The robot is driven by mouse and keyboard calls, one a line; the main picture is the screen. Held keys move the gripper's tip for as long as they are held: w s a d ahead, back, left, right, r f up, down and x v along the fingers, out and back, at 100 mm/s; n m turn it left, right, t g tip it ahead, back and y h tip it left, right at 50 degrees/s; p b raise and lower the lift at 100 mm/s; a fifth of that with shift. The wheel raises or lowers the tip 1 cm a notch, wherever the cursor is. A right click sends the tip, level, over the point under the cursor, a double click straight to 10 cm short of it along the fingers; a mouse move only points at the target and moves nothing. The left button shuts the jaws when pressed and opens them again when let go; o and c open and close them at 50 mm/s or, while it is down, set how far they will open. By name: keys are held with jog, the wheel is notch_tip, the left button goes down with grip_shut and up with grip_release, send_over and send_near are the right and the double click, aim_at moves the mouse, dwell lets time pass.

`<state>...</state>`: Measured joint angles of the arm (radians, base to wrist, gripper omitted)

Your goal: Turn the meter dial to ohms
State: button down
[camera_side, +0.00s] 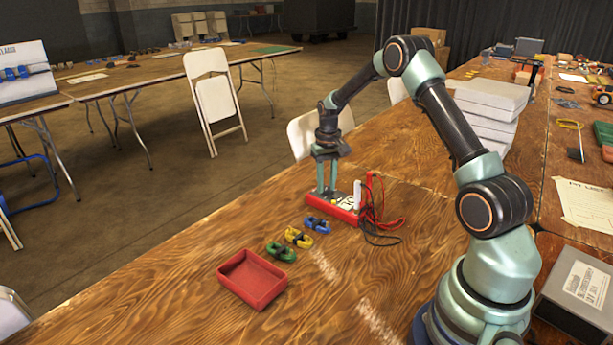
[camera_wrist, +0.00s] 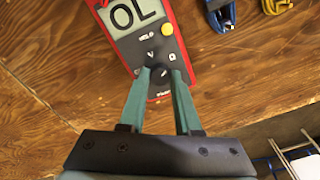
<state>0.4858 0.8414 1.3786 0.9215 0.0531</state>
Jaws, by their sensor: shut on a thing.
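The red meter (camera_side: 345,213) lies flat on the wooden table, below my gripper (camera_side: 326,192). In the wrist view the meter (camera_wrist: 181,48) has a grey face, and its display (camera_wrist: 124,14) reads "OL". My gripper (camera_wrist: 160,70) points down at the face, its two green fingers shut on the dark round dial in the middle of the meter. The fingers cover much of the dial, and I cannot tell which mark it points to. Symbols, one like a "V", show around the dial.
Red and black leads (camera_side: 382,213) lie at the meter's right. Blue (camera_side: 317,225), yellow (camera_side: 298,238) and green (camera_side: 280,252) coiled pieces lie to its lower left, before a red tray (camera_side: 247,292). White boxes (camera_side: 492,105) are stacked farther back. The front table is mostly clear.

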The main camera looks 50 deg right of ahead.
aim_at(326, 187)
jog(key=c, duration=0.6)
grip_release()
notch_tip(326, 187, up, 12)
jog(key=shift+r, duration=0.1)
